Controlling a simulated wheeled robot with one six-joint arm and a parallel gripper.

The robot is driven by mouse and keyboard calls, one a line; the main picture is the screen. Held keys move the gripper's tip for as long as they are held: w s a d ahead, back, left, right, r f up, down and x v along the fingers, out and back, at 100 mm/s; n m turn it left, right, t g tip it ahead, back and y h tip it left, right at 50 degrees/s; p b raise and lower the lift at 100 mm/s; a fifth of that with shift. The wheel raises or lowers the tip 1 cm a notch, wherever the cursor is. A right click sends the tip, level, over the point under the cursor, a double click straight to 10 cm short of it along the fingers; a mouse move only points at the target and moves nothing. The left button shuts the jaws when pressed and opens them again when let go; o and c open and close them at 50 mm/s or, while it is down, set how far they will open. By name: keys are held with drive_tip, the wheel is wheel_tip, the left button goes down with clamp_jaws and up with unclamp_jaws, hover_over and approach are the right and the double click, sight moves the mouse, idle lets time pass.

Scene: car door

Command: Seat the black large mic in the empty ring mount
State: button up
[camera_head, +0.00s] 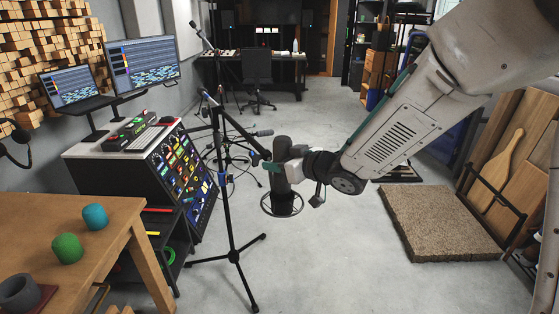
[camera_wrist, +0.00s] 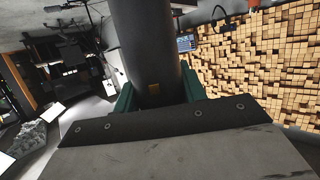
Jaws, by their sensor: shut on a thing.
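The black large mic (camera_head: 284,202) is a dark cylinder, held upright near the middle of the head view. My gripper (camera_head: 279,168) is shut on its upper part, with green fingers on either side. In the wrist view the mic (camera_wrist: 146,45) runs up between the green fingers. A thin dark ring mount (camera_head: 264,208) shows around the mic's lower end in the head view, close to the tripod stand. I cannot tell whether the mic is inside the ring or only in line with it. The ring is not distinguishable in the wrist view.
A black tripod stand (camera_head: 230,190) is left of my gripper, its legs spread on the floor. Floor right of the stand is clear.

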sight(279, 180)
drive_tip(key=shift+f, duration=2.7)
drive_tip(key=o, duration=1.3)
drive_tip(key=v, duration=0.7)
drive_tip(key=shift+s+d+r, duration=0.15)
drive_tip(key=shift+s+d, duration=0.1)
drive_tip(key=shift+s, duration=0.05)
